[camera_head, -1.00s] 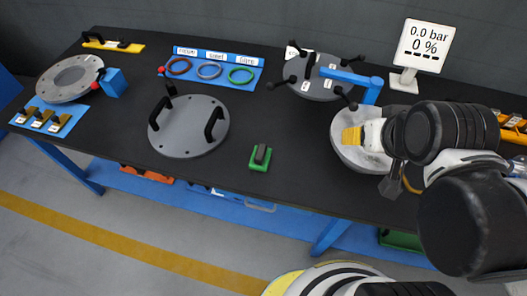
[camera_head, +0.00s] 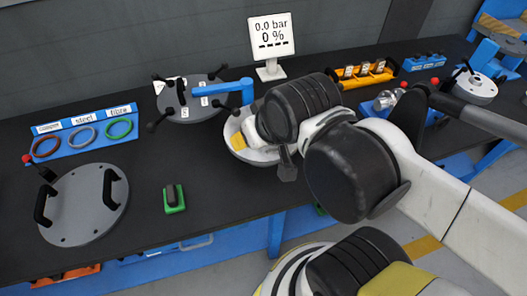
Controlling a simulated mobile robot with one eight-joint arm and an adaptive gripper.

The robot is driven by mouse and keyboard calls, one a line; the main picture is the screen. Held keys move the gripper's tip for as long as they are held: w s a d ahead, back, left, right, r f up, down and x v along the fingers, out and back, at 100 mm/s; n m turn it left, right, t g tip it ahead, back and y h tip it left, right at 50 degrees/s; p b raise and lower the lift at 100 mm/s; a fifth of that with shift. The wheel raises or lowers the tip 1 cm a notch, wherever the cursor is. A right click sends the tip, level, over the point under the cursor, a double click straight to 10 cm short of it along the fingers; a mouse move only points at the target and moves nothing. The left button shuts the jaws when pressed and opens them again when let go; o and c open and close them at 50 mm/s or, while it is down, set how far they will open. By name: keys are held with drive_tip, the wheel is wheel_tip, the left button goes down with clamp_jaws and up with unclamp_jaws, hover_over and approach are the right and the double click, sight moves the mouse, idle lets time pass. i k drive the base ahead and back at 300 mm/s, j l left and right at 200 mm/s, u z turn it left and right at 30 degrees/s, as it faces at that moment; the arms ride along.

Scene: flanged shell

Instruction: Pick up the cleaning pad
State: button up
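A small green block with a dark grip on top (camera_head: 174,198), which looks like the cleaning pad, sits upright on the black bench (camera_head: 130,150), left of the middle. My gripper (camera_head: 287,168) is to its right, in front of a round light-grey shell (camera_head: 238,151). Only a dark part of the gripper shows below my wrist; its fingertips and any opening are hidden. The gripper is well apart from the green block. A yellow patch shows beside my wrist over the shell; I cannot tell whether it is mine.
A grey cover with black handles (camera_head: 82,205) lies left of the block. A blue tray with coloured rings (camera_head: 85,135) and a clamped grey disc (camera_head: 182,98) with a blue arm (camera_head: 225,88) are behind. A display (camera_head: 271,38) stands at the back. Bare bench surrounds the block.

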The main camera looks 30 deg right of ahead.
sight(173, 201)
drive_tip(key=i+u, duration=0.1)
drive_tip(key=u, duration=0.25)
drive_tip(key=l+u, duration=0.15)
drive_tip(key=u, duration=0.25)
drive_tip(key=i+l+u, duration=0.1)
drive_tip(key=u, duration=0.25)
